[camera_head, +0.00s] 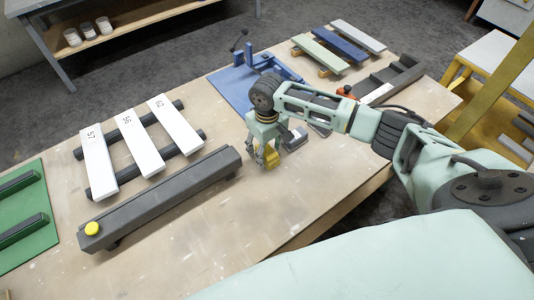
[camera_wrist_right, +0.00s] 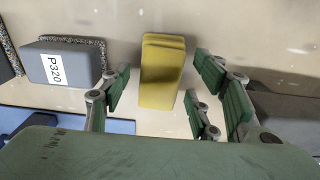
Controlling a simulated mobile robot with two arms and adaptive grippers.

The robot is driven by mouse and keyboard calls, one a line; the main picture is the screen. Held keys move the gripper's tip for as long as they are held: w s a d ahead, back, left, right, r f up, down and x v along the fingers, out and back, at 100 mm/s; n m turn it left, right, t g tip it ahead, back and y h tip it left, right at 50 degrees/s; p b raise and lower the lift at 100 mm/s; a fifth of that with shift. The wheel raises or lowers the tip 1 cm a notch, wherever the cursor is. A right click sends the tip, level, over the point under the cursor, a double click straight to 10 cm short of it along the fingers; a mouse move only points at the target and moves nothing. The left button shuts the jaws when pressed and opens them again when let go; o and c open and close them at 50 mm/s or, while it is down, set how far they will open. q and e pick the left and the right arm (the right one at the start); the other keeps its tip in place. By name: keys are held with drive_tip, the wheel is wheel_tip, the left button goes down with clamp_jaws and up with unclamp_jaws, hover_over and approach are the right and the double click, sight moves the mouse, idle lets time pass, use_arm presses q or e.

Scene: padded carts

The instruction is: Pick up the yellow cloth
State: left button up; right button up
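The yellow cloth (camera_wrist_right: 163,72) looks like a thick folded block in the right wrist view. It lies on the pale worktop between the spread fingers of my right gripper (camera_wrist_right: 165,88), with gaps on both sides. In the head view my right gripper (camera_head: 265,160) points down at the table, and the yellow cloth (camera_head: 271,155) shows partly behind its fingers. The gripper is open and appears to hold nothing. My left gripper is not in view.
A grey block marked P320 (camera_wrist_right: 62,64) lies beside the cloth; it also shows in the head view (camera_head: 295,139). A long dark beam (camera_head: 160,200) lies left of the gripper. A blue mat (camera_head: 232,88) with a blue vise is behind. The front worktop is clear.

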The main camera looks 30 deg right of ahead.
sight(267, 150)
drive_tip(key=c, duration=1.2)
drive_tip(key=shift+r, duration=0.15)
drive_tip(key=shift+r, duration=0.2)
wheel_tip(267, 150, up, 4)
drive_tip(key=shift+f+b, duration=0.2)
drive_tip(key=shift+b, duration=0.4)
drive_tip(key=s+d+r+b, duration=0.1)
drive_tip(key=s+d+r, duration=0.5)
drive_tip(key=s+d, duration=0.2)
drive_tip(key=shift+s+r+b, duration=0.2)
drive_tip(key=shift+r+b, duration=0.15)
drive_tip(key=shift+r, duration=0.05)
